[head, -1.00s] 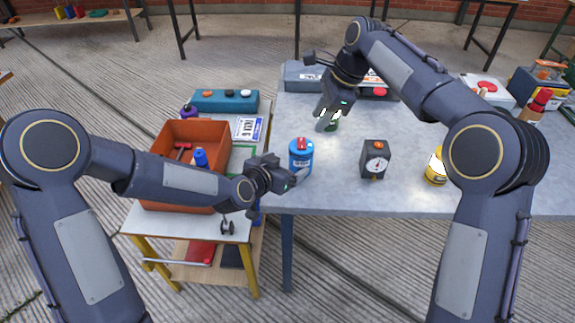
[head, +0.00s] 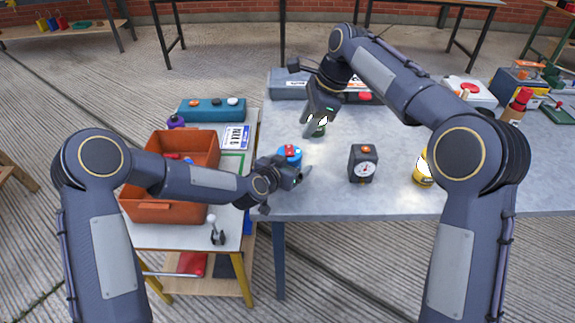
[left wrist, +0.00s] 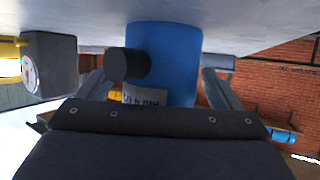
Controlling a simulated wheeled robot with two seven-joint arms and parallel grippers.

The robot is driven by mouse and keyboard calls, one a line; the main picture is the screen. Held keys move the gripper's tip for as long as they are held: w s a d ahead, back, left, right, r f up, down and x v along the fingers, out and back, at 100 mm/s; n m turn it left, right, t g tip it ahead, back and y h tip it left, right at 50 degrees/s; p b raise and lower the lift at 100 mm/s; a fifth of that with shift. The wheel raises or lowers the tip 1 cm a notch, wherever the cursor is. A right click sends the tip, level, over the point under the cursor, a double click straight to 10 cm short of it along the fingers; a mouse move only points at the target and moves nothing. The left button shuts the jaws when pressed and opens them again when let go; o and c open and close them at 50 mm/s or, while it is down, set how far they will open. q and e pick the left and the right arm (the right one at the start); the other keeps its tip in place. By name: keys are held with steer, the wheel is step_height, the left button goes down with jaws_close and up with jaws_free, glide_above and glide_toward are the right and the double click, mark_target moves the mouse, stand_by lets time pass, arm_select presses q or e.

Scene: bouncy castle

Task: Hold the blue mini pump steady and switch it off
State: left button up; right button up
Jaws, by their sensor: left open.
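The blue mini pump (head: 283,160) stands upright near the left edge of the grey table, with a red switch (head: 289,149) on top. My left gripper (head: 303,174) is open at the pump, covering its lower front in the head view. In the left wrist view the pump's blue body (left wrist: 175,55), with a dark round knob, shows between my two spread fingers (left wrist: 165,88). I cannot tell whether they touch it. My right gripper (head: 316,124) looks open, fingers down, above or beside a small green object (head: 319,132) that it partly hides.
A dark box with a dial (head: 363,164) stands right of the pump, and a yellow can (head: 423,172) farther right. An orange bin (head: 167,213) is on the side table at left. The table's front middle is clear.

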arm_select(q)
steer(key=c, duration=1.4)
arm_select(e)
steer(key=shift+c, duration=1.6)
steer(key=shift+s+d+f+n+h, duration=0.1)
steer(key=shift+s+f+n+h, duration=0.1)
steer(key=shift+n+h, duration=0.15)
steer(key=shift+c, duration=1.3)
steer(key=shift+s+d+f+n+t+h, duration=0.15)
steer(key=shift+s+n+t+h, duration=0.1)
steer(key=shift+n+t+h, duration=0.35)
jaws_close()
steer(key=s+a+r+n+t, duration=0.1)
steer(key=s+n+t, duration=0.2)
steer(key=n, duration=0.5)
steer(key=s+a+r+n+t+h, duration=0.1)
steer(key=s+a+n+t, duration=0.1)
steer(key=n+t, duration=0.3)
steer(key=s+n, duration=0.1)
steer(key=n, duration=0.1)
steer(key=shift+s+a+r+n, duration=0.15)
steer(key=shift+a+r+n, duration=0.15)
steer(key=shift+r+n, duration=0.1)
